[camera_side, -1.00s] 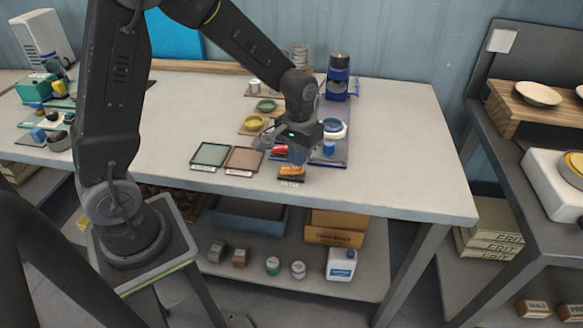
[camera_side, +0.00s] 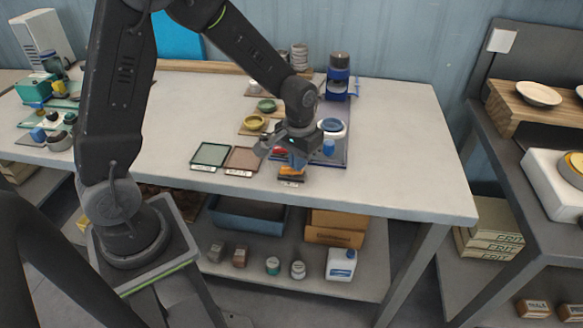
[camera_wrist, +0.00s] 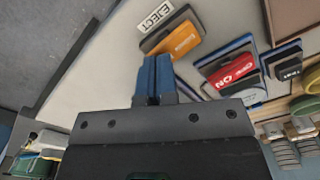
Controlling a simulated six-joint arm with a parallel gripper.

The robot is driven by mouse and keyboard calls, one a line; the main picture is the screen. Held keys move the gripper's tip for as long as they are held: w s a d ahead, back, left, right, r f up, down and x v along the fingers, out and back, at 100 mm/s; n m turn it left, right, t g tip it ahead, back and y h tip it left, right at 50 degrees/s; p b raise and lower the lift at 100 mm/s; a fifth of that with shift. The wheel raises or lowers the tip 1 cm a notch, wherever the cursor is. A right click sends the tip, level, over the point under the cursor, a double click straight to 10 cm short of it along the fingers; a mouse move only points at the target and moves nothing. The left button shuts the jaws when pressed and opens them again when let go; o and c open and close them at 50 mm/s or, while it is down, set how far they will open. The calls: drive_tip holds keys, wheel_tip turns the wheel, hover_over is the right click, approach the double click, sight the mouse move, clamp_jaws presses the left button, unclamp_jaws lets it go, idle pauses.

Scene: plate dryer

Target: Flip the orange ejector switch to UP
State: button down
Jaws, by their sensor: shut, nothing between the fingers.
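The orange ejector switch (camera_wrist: 177,42) sits on a dark base beside a white EJECT label (camera_wrist: 157,16) in the wrist view. In the side view the orange switch (camera_side: 290,171) is near the table's front edge, just below my gripper. My gripper (camera_wrist: 153,62) is shut and empty, its blue fingers together. In the wrist view the fingertips lie right beside the orange switch; I cannot tell whether they touch. In the side view the gripper (camera_side: 297,162) points down over the switch and partly hides it.
A red switch (camera_wrist: 232,71) on a blue base stands beside the orange one. A green tray (camera_side: 211,155) and a brown tray (camera_side: 243,160) lie to the left. A blue machine (camera_side: 338,77) stands behind. The table's right side is clear.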

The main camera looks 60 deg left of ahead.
drive_tip(key=shift+f, duration=0.3)
drive_tip(key=shift+r, duration=3.5)
drive_tip(key=shift+s+d+r, duration=0.1)
drive_tip(key=shift+s+r, duration=0.05)
drive_tip(key=shift+r, duration=0.2)
drive_tip(key=s+d+r+m+t, duration=0.1)
drive_tip(key=s+r+t, duration=0.1)
drive_tip(key=s+r, duration=0.3)
drive_tip(key=s+d+r+m+t, duration=0.2)
drive_tip(key=s+r, duration=0.4)
drive_tip(key=s, duration=0.6)
drive_tip(key=shift+d+r+t, duration=0.15)
drive_tip(key=shift+r+t, duration=0.05)
drive_tip(key=shift+t, duration=0.6)
